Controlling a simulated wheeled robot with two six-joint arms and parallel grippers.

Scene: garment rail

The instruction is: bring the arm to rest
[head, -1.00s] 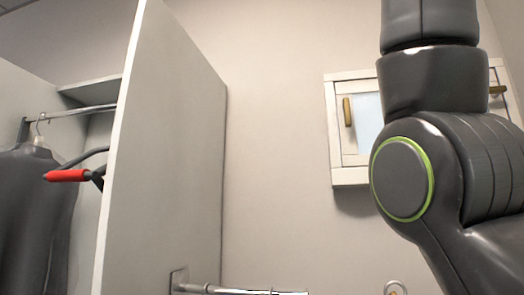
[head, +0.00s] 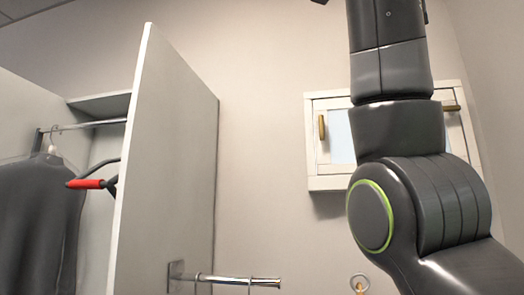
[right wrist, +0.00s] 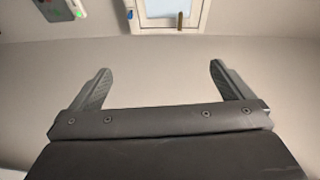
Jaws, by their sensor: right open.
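My right arm (head: 400,180) stands raised on the right side of the head view, in front of part of a white wall cabinet. Its gripper is above the frame there, out of sight. In the right wrist view my right gripper (right wrist: 160,82) is open, its two fingers wide apart with nothing between them. Only bare wall shows behind the fingers. My left gripper is in neither view.
A wardrobe with a tall side panel (head: 165,170) stands at left. Inside, a dark garment (head: 38,215) hangs from a rail (head: 88,124), near a red-and-black hanger (head: 88,184). A short metal rail (head: 235,279) sticks out low. The white cabinet (head: 325,183) is on the wall.

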